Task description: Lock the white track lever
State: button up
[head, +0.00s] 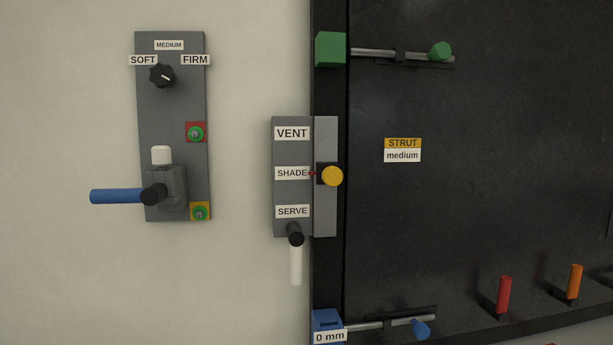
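A white lever handle (296,264) hangs straight down from a black pivot (295,238) at the bottom of a grey box (292,155). The box carries the labels VENT, SHADE and SERVE from top to bottom. A small red pointer (312,173) sits beside SHADE. A round yellow knob (332,176) on a black mount is at the right side of the box. My gripper is not in view.
Left, a grey panel (180,110) holds a black dial (162,76), a blue lever (118,196) pointing left, a white block (161,155) and two green-tipped switches. Right, a dark panel has a green-handled bolt (440,51), blue-handled bolt (420,328), and red and orange handles (504,295).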

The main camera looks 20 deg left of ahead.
aim_at(296, 236)
jog(key=u, duration=0.35)
jog(key=k+j+u, duration=0.1)
jog(key=u, duration=0.25)
jog(key=j+u, duration=0.15)
jog(key=u, duration=0.2)
